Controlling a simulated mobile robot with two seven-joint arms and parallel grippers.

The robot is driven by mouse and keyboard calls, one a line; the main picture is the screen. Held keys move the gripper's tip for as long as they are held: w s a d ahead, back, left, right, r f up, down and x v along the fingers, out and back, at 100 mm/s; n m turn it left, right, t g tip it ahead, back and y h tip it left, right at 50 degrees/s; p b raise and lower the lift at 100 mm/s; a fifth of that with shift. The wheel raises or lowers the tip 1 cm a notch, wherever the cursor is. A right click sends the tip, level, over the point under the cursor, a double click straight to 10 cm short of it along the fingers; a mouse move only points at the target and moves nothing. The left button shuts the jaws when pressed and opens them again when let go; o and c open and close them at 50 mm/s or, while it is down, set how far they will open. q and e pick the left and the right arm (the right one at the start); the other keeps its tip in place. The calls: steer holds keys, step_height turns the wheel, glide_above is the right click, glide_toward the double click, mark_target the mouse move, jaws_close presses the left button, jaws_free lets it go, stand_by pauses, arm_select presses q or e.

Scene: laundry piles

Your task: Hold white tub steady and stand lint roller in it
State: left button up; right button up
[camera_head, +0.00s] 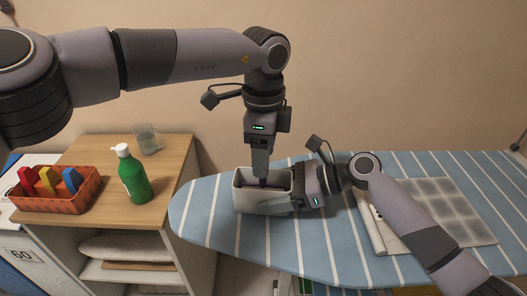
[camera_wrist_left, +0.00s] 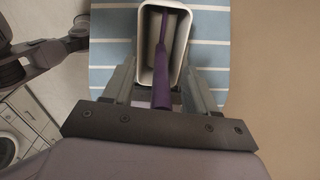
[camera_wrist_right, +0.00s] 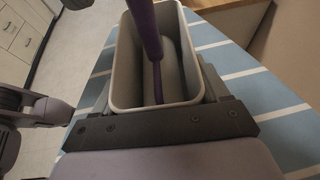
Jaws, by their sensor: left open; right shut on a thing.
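The white tub (camera_head: 250,200) stands on the left part of the striped ironing board. My right gripper (camera_head: 297,190) is shut on the tub's right side; the tub's open top shows in the right wrist view (camera_wrist_right: 118,75). The purple lint roller (camera_wrist_right: 147,30) reaches down into the tub. In the left wrist view the roller (camera_wrist_left: 162,85) runs from between the fingers into the tub. My left gripper (camera_head: 262,170) is above the tub with its fingers open on either side of the roller, apart from it. The roller's lower end is partly hidden by the tub walls.
The blue striped ironing board (camera_head: 205,215) has a grey patterned panel (camera_head: 450,210) on its right. On the wooden cabinet (camera_head: 95,160) to the left stand a green pump bottle (camera_head: 133,178), a clear glass (camera_head: 147,138) and an orange basket (camera_head: 60,203) of coloured items.

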arm_select(q)
steer(key=shift+r, duration=0.1)
steer(key=shift+r, duration=3.4)
arm_select(e)
steer(key=o, duration=1.1)
steer(key=shift+c, duration=0.2)
